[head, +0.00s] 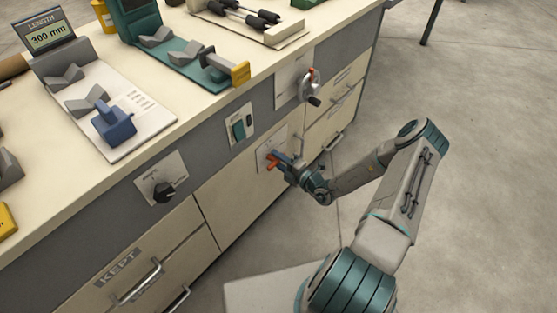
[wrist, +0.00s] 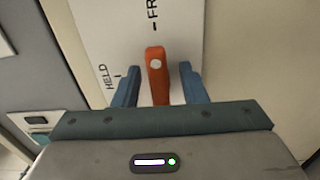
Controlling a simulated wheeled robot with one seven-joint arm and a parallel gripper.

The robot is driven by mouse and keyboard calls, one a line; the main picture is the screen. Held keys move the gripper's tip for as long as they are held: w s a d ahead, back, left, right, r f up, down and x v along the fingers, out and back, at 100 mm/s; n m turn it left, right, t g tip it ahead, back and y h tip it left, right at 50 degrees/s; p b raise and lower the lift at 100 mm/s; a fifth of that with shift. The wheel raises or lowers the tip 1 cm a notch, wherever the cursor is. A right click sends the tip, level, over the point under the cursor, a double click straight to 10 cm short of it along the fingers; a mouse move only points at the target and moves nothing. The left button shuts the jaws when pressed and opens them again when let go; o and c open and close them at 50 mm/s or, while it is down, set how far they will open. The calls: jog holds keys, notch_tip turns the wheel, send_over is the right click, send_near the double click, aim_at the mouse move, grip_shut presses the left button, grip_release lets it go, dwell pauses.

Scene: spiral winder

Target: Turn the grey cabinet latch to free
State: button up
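The orange latch (wrist: 157,78) stands out from a white plate (wrist: 120,25) on the cabinet front, with a pale round screw near its upper end. In the wrist view its upper end lies just below a dark mark beside the letters "FR"; a "HELD" label is to its left. My gripper (wrist: 159,88) is open, with one blue finger on each side of the latch and a visible gap on both sides. In the head view, my gripper (head: 283,164) is at the cabinet front and partly covers the orange latch (head: 272,160).
A teal switch (head: 239,129) and a black knob (head: 163,191) are left of the latch. A crank handle (head: 309,88) juts out at upper right. Drawers with metal handles (head: 140,283) flank the door. Open floor (head: 480,150) lies to the right.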

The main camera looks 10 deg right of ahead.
jog(key=p+v, duration=0.1)
jog(key=v, duration=1.3)
jog(key=s+a+r+n+g+p, duration=0.25)
jog(key=r+n+g, duration=0.25)
jog(key=r+n, duration=0.35)
jog(key=s+a+r+n+g+p, duration=0.1)
jog(key=a+r+n+g+p, duration=0.3)
jog(key=r+n, duration=0.45)
jog(key=s+a+r+n+g+p, duration=0.2)
jog(key=a+r+n+g, duration=0.1)
jog(key=r+n+g, duration=0.45)
jog(key=s+r+n+t+h+p, duration=0.2)
jog(key=s+r+n+h+p, duration=0.2)
jog(key=r+n, duration=0.7)
jog(key=s+r+n+t+h+p, duration=0.2)
jog(key=s+r+n+h+p, duration=0.3)
jog(key=r+n, duration=0.6)
notch_tip(320, 180, up, 7)
jog(key=shift+s+d+f+t+h, duration=0.15)
jog(key=shift+s+d+t+h, duration=0.15)
jog(key=shift+s+h, duration=0.65)
